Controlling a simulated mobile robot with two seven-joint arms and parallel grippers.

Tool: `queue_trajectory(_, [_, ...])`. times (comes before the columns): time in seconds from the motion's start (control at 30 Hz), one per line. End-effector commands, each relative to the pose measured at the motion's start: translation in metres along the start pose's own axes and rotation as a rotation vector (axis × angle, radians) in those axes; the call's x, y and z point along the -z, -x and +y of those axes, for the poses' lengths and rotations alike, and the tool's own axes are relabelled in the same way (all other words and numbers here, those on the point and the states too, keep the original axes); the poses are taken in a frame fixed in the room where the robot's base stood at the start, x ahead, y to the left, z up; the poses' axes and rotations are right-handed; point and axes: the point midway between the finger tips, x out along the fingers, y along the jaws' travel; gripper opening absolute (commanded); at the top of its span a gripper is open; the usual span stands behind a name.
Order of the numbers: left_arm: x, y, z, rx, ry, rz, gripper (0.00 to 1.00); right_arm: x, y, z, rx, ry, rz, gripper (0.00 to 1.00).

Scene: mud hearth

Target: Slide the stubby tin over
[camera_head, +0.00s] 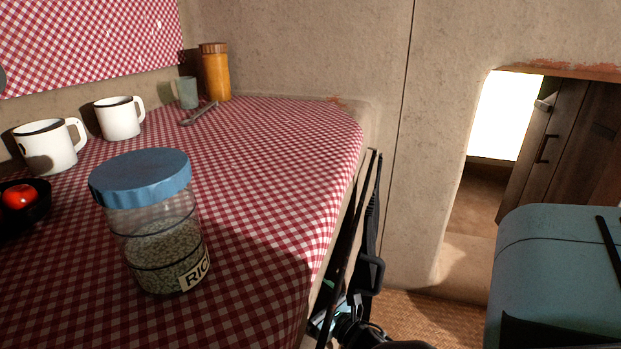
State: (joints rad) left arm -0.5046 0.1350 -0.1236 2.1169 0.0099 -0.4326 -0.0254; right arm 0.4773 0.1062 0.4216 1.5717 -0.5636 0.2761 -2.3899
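No plain metal tin stands out, so I cannot tell which thing is the stubby tin. A squat clear jar (157,241) with a wide blue lid (141,177) stands upright on the checked cloth (262,165), near the front. It holds pale grains and has a label reading "RIC", the rest turned away. A small grey-green cup (187,92) and a taller orange container (216,76) with a brown lid stand at the back.
Two white mugs (120,118) (48,147) and a black bowl (38,190) with a red fruit (19,197) stand left. A metal utensil (199,113) lies at the back. Cloth right of the jar is clear up to the counter's edge.

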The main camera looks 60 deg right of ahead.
Motion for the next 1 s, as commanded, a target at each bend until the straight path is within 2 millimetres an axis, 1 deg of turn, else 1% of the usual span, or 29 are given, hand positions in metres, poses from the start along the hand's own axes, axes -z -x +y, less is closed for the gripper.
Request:
queue_trajectory(0.17, [-0.003, -0.004, 0.000, -0.001, 0.001, -0.005, 0.24, 0.000, -0.021, 0.000, -0.001, 0.001, -0.002, 0.95])
queue_trajectory(0.4, [-0.008, -0.011, -0.001, -0.002, 0.002, -0.013, 0.24, 0.000, -0.055, 0.000, 0.000, 0.001, -0.001, 0.95])
queue_trajectory(0.5, [-0.010, -0.013, -0.001, -0.002, 0.002, -0.015, 0.24, 0.001, -0.065, 0.000, -0.001, 0.001, -0.001, 0.95])
queue_trajectory(0.7, [-0.011, -0.014, -0.001, -0.002, 0.002, -0.018, 0.24, 0.000, -0.075, 0.000, 0.000, 0.001, 0.000, 0.95])
queue_trajectory(0.97, [-0.013, -0.013, 0.000, -0.003, 0.003, -0.021, 0.24, -0.001, -0.075, 0.000, 0.000, 0.000, 0.000, 0.95])
queue_trajectory(1.0, [-0.013, -0.013, 0.000, -0.003, 0.003, -0.022, 0.24, 0.000, -0.075, 0.000, 0.000, 0.000, 0.000, 0.93])
